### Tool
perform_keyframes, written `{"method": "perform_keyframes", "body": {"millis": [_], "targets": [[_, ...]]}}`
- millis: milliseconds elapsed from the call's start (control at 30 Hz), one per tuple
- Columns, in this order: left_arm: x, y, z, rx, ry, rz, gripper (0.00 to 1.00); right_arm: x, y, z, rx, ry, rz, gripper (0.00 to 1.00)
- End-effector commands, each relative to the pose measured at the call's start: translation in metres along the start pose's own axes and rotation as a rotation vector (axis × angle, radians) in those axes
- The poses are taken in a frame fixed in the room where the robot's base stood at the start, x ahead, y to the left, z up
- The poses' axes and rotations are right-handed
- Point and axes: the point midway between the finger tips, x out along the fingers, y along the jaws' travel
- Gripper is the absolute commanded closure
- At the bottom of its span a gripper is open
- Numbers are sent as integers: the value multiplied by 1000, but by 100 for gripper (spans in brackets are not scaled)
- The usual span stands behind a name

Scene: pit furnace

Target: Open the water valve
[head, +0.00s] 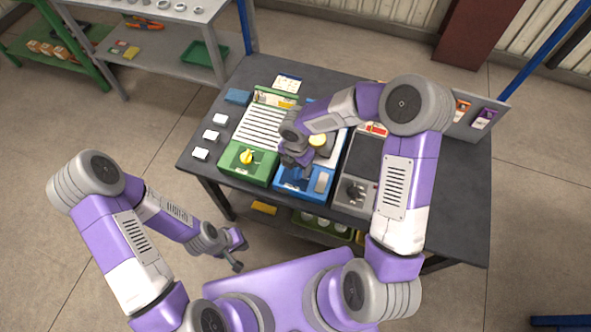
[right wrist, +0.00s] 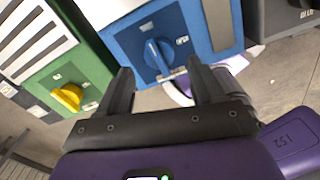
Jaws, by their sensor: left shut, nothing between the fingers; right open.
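The water valve appears to be the blue dial with a handle (right wrist: 154,57) on the blue box (right wrist: 118,40) in the right wrist view, with small white labels beside it. The blue box also shows at the table's front edge in the head view (head: 290,190), where my right gripper (head: 294,163) covers the dial. My right gripper is open in the right wrist view (right wrist: 160,74). The dial lies between its fingertips in the picture; I cannot tell whether they touch it. My left gripper (head: 237,252) is shut and empty, low in front of the table.
A green box (head: 241,170) with a yellow knob (head: 247,157) stands left of the blue box. A grey unit (head: 354,192) with a dark knob is to its right. White blocks (head: 210,134) lie on the table's left side. A grey shelf (head: 170,70) stands behind left.

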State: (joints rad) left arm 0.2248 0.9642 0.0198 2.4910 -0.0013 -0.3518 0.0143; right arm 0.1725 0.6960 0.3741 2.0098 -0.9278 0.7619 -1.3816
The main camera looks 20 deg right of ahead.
Motion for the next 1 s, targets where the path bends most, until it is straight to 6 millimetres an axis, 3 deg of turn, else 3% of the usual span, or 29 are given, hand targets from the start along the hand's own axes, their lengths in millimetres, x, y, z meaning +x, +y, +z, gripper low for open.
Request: {"method": "perform_keyframes", "body": {"millis": [33, 200, 567, 933, 1000], "targets": [[5, -2, 0, 0, 0, 0, 100, 11, 0, -1, 0, 2, -1, 33], [10, -4, 0, 0, 0, 0, 100, 31, 0, 0, 2, 2, 0, 33], [11, -4, -1, 0, 0, 0, 100, 36, 0, -1, 3, 2, 1, 33], [11, -4, -1, 0, 0, 0, 100, 36, 0, -1, 3, 2, 1, 87], [11, -4, -1, 0, 0, 0, 100, 36, 0, -1, 4, 2, 1, 89]]}}
